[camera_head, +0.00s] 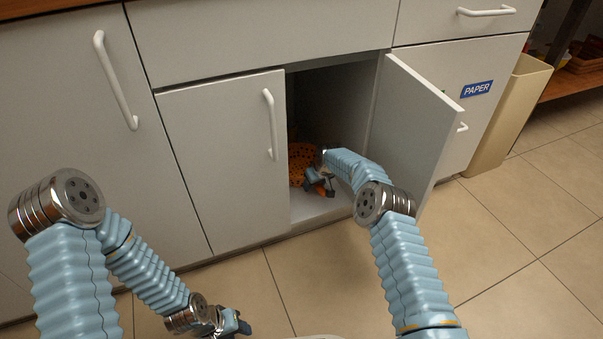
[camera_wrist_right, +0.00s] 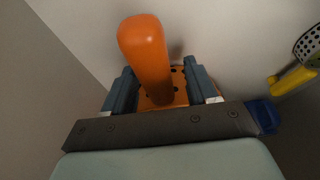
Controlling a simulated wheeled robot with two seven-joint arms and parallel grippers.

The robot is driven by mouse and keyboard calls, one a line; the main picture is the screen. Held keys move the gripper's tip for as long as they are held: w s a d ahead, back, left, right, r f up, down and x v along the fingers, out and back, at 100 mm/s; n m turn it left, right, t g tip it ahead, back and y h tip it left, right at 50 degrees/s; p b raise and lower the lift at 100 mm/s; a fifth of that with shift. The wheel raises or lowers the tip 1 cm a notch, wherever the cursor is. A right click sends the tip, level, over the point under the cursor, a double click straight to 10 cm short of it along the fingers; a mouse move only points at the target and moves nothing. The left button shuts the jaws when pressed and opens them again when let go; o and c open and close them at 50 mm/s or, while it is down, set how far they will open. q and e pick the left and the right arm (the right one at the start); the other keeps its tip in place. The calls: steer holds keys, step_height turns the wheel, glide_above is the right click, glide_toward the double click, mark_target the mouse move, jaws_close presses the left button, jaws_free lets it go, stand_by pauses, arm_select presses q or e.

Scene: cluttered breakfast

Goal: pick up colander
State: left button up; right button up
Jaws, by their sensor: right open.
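The orange colander (camera_head: 300,160), with a perforated bowl, is inside the open lower cabinet, partly hidden by the door on the left and by my right gripper. My right gripper (camera_head: 319,184) reaches into the cabinet opening in front of it. In the right wrist view the colander's thick orange handle (camera_wrist_right: 146,50) stands between the two open fingers of the right gripper (camera_wrist_right: 163,80), with gaps on both sides. Part of the perforated bowl shows behind the handle. My left gripper (camera_head: 238,325) is low at the bottom edge, away from the cabinet; its jaws are unclear.
The right cabinet door (camera_head: 415,125) is swung open beside my right arm. The left door (camera_head: 225,150) is shut. A perforated metal item with a yellow handle (camera_wrist_right: 292,79) is at the right in the wrist view. A beige bin (camera_head: 510,115) stands at right. The tiled floor is clear.

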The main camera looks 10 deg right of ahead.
steer(key=shift+w+f, duration=0.1)
steer(key=shift+f, duration=0.2)
steer(key=shift+c, duration=0.3)
jaws_close()
steer(key=shift+a+r+p, duration=0.15)
steer(key=shift+r+p, duration=0.15)
steer(key=shift+r, duration=0.5)
steer(key=a, duration=0.2)
steer(key=s+a+p, duration=0.1)
steer(key=shift+a+r, duration=0.3)
steer(key=shift+a, duration=0.1)
step_height(320, 180, up, 13)
steer(key=p, duration=0.2)
steer(key=shift+d, duration=0.1)
